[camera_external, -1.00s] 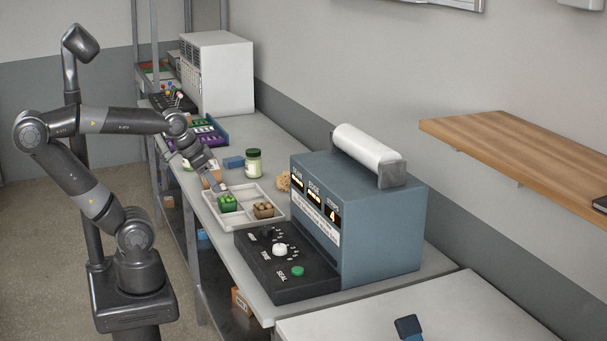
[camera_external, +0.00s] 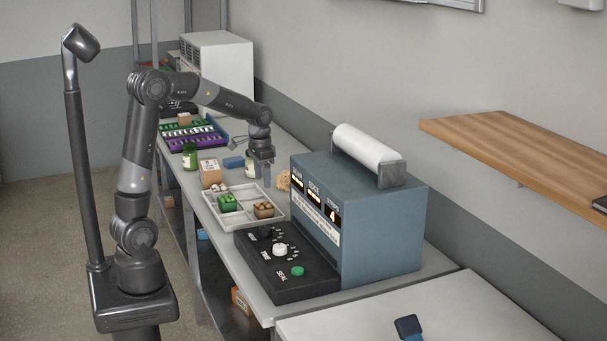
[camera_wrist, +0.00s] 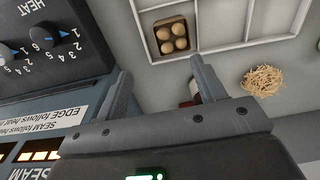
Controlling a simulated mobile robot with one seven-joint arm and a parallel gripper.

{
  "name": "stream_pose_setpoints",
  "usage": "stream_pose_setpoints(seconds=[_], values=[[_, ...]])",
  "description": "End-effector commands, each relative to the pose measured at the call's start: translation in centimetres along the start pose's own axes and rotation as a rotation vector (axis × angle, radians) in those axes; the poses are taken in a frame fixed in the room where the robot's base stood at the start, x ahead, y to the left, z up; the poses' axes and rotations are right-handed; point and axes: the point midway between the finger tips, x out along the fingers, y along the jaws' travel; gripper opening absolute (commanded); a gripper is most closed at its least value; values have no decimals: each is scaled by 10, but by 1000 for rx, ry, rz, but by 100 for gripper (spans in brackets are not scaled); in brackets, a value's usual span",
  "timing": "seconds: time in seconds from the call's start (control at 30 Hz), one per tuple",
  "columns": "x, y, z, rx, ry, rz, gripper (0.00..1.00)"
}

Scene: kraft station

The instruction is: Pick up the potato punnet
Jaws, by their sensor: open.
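The potato punnet (camera_external: 264,210) is a small brown box holding several round tan potatoes. It sits in the front right compartment of the pale divided tray (camera_external: 246,192). In the wrist view the punnet (camera_wrist: 158,47) is at the top centre, beyond my fingertips, inside the tray (camera_wrist: 228,24). My gripper (camera_external: 262,181) points down above the tray's back right side, higher than the punnet and apart from it. Its two fingers are spread with nothing between them, as the wrist view of my gripper (camera_wrist: 162,78) shows.
A green punnet (camera_external: 228,203) sits left of the potatoes. The blue sealing machine (camera_external: 370,235) with its black control panel (camera_external: 285,275) stands close on the right. A straw-coloured clump (camera_external: 283,181), a jar (camera_external: 249,168) and a cardboard box (camera_external: 210,173) surround the tray.

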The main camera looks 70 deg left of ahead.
Motion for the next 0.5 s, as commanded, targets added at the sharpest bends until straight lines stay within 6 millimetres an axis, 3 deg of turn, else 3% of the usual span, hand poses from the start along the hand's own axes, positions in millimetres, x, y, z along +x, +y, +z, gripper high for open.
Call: stream_pose_setpoints(seconds=[0.2, 0.5], values=[[22, -19, -14, -3, -41, 10, 64], [64, -20, -12, -3, -48, 12, 64]])
